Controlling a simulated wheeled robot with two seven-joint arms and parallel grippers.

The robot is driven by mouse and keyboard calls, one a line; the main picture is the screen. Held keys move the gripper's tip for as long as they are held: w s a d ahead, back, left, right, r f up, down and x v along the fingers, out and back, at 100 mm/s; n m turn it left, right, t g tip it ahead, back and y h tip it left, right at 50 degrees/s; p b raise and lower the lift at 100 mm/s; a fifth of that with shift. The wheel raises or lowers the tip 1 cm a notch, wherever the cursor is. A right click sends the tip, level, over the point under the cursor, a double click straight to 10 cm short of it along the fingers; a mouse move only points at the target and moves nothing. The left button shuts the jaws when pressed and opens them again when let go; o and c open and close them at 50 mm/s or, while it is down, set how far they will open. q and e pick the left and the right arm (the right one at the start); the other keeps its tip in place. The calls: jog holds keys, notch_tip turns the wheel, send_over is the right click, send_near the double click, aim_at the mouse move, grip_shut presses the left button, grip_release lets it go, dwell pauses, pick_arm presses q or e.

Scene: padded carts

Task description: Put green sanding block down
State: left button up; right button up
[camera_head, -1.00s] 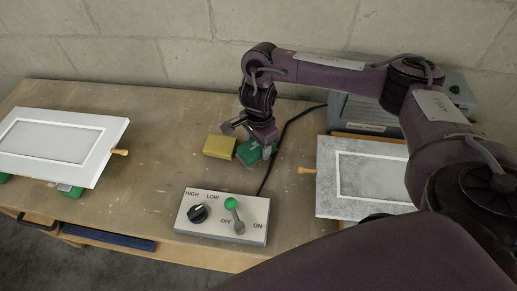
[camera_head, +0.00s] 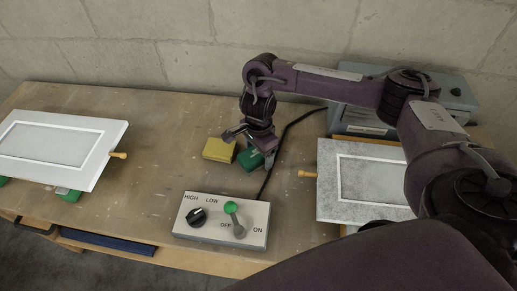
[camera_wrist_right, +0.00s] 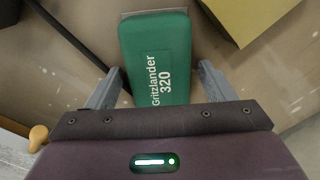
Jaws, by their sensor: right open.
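The green sanding block (camera_head: 250,159) rests on the wooden table, beside the yellow block. In the right wrist view the block (camera_wrist_right: 158,60) shows the print "Gritzlander 320". My right gripper (camera_head: 252,146) is just over the block, partly covering it in the head view. In the right wrist view its fingers (camera_wrist_right: 158,88) stand apart on either side of the block's near end, with visible gaps, so it is open. My left gripper is not in view.
A yellow block (camera_head: 219,149) lies left of the green one, also in the wrist view (camera_wrist_right: 240,15). A switch box (camera_head: 222,222) stands in front. A white framed panel (camera_head: 60,146) is at left, a dusty one (camera_head: 360,183) at right. A black cable (camera_head: 287,133) runs close behind the gripper.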

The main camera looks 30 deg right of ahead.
jog(key=shift+r, duration=0.25)
notch_tip(320, 180, up, 12)
jog(key=p, duration=0.3)
jog(key=shift+f, duration=0.15)
dwell(0.4)
